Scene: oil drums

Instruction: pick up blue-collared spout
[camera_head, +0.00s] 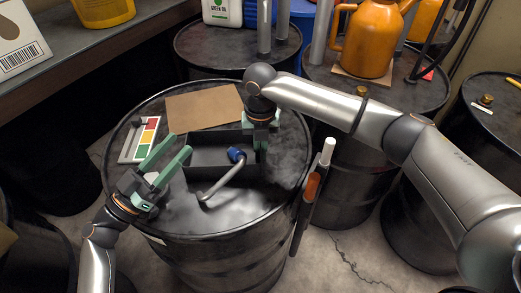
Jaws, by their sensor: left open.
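The blue-collared spout (222,178) is a bent grey tube with a blue collar (236,154). Its collar end is over the dark open tray (194,157) and its tube reaches past the tray's near side over the drum top. My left gripper (178,144) is open and empty, left of the spout, its green fingers pointing up and right by the tray's left end. My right gripper (262,140) points down at the tray's right end, right of the collar. Its fingertips are hard to make out, so its opening is unclear.
The tray stands on a black drum (265,200). A cardboard sheet (203,106) and a colour-marked card (148,138) lie behind and left. Upright tube-like items (325,152) hang at the drum's right edge. An orange can (367,42) stands on another drum behind.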

